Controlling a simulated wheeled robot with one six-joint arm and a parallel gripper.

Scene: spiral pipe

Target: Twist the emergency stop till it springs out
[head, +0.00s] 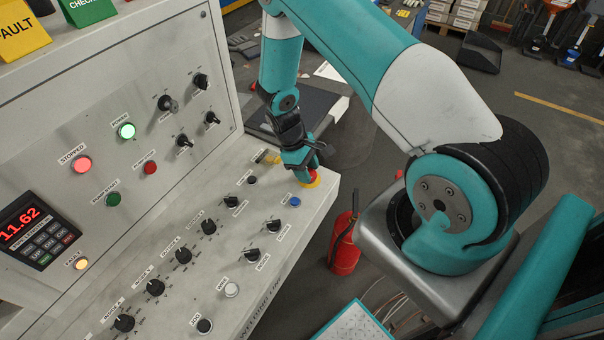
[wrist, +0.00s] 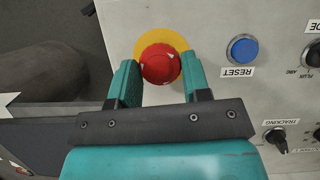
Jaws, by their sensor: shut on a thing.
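The emergency stop is a red mushroom button (wrist: 160,64) on a round yellow plate (wrist: 176,41), with small white marks on its face. My gripper (wrist: 160,76) has one finger on each side of the red button and is shut on it. In the head view the button (head: 313,178) shows only in part at the far right end of the sloped console, with its yellow plate (head: 311,184) below it. My gripper (head: 308,171) comes down on it from above and hides most of it.
A blue reset button (wrist: 242,50) sits right of the emergency stop in the wrist view. Several black knobs (head: 209,227) line the console. An upright panel with a lit green lamp (head: 126,130) stands behind. A red fire extinguisher (head: 344,247) stands on the floor beside the console.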

